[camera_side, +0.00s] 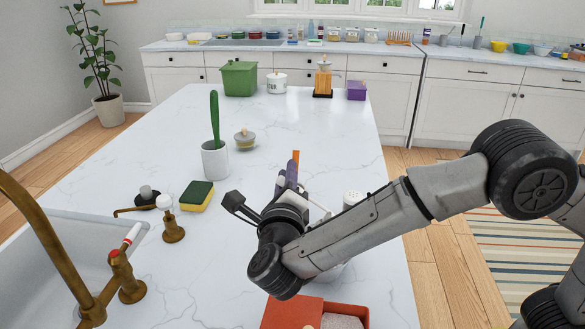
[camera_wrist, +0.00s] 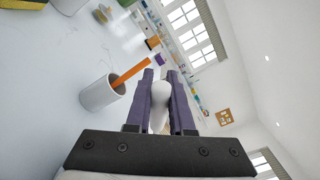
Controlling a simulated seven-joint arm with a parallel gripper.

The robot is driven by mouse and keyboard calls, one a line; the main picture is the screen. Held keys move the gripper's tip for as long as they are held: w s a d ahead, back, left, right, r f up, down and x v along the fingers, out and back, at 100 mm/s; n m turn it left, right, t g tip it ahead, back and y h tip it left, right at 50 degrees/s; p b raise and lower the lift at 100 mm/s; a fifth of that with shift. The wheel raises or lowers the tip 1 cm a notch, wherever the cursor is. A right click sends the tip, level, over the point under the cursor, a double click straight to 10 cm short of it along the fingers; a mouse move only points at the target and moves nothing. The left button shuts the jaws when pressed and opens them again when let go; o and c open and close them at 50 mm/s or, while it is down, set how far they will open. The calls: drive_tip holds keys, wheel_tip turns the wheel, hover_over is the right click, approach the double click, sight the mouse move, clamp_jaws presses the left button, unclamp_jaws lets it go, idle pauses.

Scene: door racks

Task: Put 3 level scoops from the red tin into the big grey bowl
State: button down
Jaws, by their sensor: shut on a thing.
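An orange-red tin (camera_side: 345,307) is at the bottom edge of the side view, cut off by the frame, with pale powder (camera_side: 343,322) showing in its right part. My gripper (camera_side: 288,178) is above the counter, beyond the tin. In the wrist view its purple fingers (camera_wrist: 162,80) are shut on a white rounded thing (camera_wrist: 160,95); whether this is a scoop I cannot tell. The big grey bowl is not clearly visible; my arm covers part of the counter near the tin.
A white cup (camera_wrist: 97,93) with an orange stick (camera_wrist: 130,73) stands beside the fingers. A white shaker (camera_side: 353,198), white pot (camera_side: 215,158), small lidded jar (camera_side: 244,139) and sponge (camera_side: 197,196) stand around.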

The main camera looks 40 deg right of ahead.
drive_tip(key=shift+w+a+f+n, duration=0.15)
drive_tip(key=shift+a+f+n, duration=0.05)
drive_tip(key=shift+f+n, duration=1.75)
drive_tip(key=shift+w+a+f+n, duration=0.2)
drive_tip(key=shift+f+n, duration=1.2)
drive_tip(key=shift+n, duration=1.05)
drive_tip(key=shift+w+a+f+n, duration=0.15)
drive_tip(key=shift+a+f+n, duration=0.05)
drive_tip(key=shift+f+n, duration=1.75)
drive_tip(key=shift+r+n, duration=0.2)
drive_tip(key=shift+n, duration=0.05)
drive_tip(key=shift+r, duration=0.15)
wheel_tip(320, 180, up, 4)
drive_tip(key=shift+f, duration=0.15)
